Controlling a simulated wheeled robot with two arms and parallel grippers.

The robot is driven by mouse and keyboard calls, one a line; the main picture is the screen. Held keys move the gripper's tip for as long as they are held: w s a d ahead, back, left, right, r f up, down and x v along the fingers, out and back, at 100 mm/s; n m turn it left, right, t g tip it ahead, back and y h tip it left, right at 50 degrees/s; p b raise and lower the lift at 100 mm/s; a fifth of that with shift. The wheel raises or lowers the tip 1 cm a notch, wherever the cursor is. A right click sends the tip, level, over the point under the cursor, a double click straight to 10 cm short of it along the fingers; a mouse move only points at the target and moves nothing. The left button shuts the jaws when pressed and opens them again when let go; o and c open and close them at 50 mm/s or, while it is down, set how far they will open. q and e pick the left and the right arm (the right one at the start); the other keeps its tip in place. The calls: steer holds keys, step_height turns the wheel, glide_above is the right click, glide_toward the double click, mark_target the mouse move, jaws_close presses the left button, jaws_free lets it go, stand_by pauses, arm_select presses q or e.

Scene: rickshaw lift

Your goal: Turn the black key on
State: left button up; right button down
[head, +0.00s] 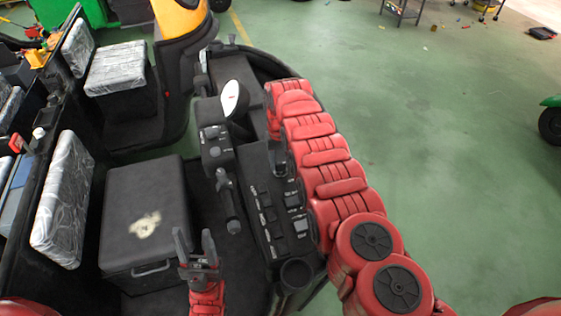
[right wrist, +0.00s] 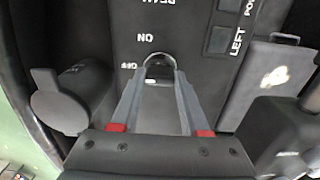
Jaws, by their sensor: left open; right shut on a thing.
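The black key (right wrist: 159,72) shows in the right wrist view as a dark shape between the fingertips, at the panel beside the upside-down ON and OFF labels. My right gripper (right wrist: 157,84) is shut on it; the fingers hide part of the key, so its exact angle is unclear. In the head view my red right arm reaches along the right of the black control panel (head: 262,195), with its gripper mostly hidden near the panel's top. My left gripper (head: 195,246) is open and empty, left of the panel's lower end and apart from it.
A black box (head: 145,205) with a pale patch stands left of the panel. Plastic-wrapped seats (head: 116,68) lie further left. A dark handle (head: 228,200) sticks out beside the panel. A rounded knob (right wrist: 62,100) is left of my right gripper. The green floor at right is open.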

steer(key=m+b, duration=0.1)
steer(key=m, duration=0.2)
steer(key=shift+f+b, duration=0.1)
steer(key=shift+b, duration=0.3)
steer(key=m+b, duration=0.6)
steer(key=b, duration=0.1)
steer(key=shift+f, duration=0.1)
steer(key=shift+r+m+b, duration=0.2)
steer(key=shift+m+b, duration=0.9)
steer(key=shift+m, duration=0.3)
steer(key=shift+r, duration=0.1)
steer(key=shift+c, duration=2)
jaws_free()
